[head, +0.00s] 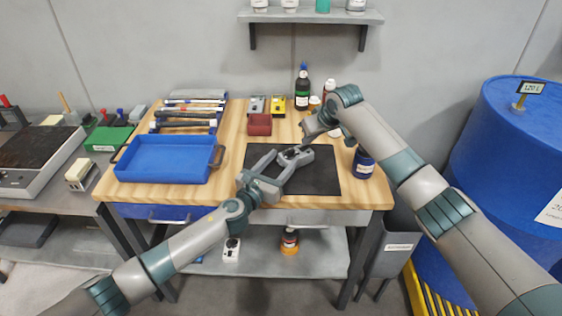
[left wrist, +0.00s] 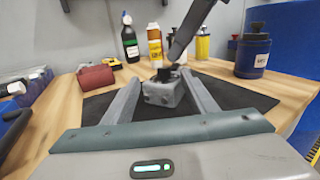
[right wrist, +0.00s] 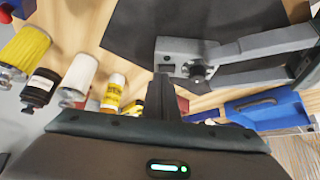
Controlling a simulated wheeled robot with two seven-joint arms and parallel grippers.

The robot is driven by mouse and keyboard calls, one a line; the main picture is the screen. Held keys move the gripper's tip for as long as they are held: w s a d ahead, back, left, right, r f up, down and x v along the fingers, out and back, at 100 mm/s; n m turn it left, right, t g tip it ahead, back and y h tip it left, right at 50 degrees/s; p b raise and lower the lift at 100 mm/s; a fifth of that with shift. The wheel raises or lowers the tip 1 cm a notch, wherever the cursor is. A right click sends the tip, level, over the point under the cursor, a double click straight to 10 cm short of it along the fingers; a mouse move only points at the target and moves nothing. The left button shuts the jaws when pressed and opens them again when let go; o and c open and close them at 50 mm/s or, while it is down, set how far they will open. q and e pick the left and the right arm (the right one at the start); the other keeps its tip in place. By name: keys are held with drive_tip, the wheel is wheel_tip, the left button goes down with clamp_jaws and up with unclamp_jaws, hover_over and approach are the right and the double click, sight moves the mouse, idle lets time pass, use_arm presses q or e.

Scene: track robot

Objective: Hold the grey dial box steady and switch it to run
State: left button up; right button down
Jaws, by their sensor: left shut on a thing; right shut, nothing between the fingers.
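The grey dial box (head: 291,153) sits on the black mat (head: 318,180). My left gripper (left wrist: 160,95) is shut on the box, one finger on each side. The box shows between those fingers in the left wrist view (left wrist: 157,97), with a dark dial (left wrist: 164,74) on top. My right gripper (head: 306,139) is shut and empty, its fingertips close above the dial. In the right wrist view its fingers (right wrist: 163,82) end beside the dial (right wrist: 198,72); I cannot tell whether they touch. The dial's setting is too small to read.
A blue tray (head: 168,178) stands on the bench's left, with several tools (head: 185,121) behind it. A red container (head: 259,124) and a dark bottle (head: 302,88) stand behind the mat. A blue jar (head: 363,162) is at its right. The mat's front part is clear.

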sight(308, 150)
drive_tip(key=shift+f, duration=0.2)
use_arm(q)
drive_tip(key=shift+c, duration=0.2)
use_arm(e)
wheel_tip(308, 150, up, 6)
idle(0.7)
use_arm(q)
drive_tip(key=o, duration=1.5)
drive_tip(key=shift+s+a, duration=0.1)
drive_tip(key=v, duration=1.1)
drive_tip(key=shift+s+a, duration=0.15)
drive_tip(key=shift+s, duration=0.15)
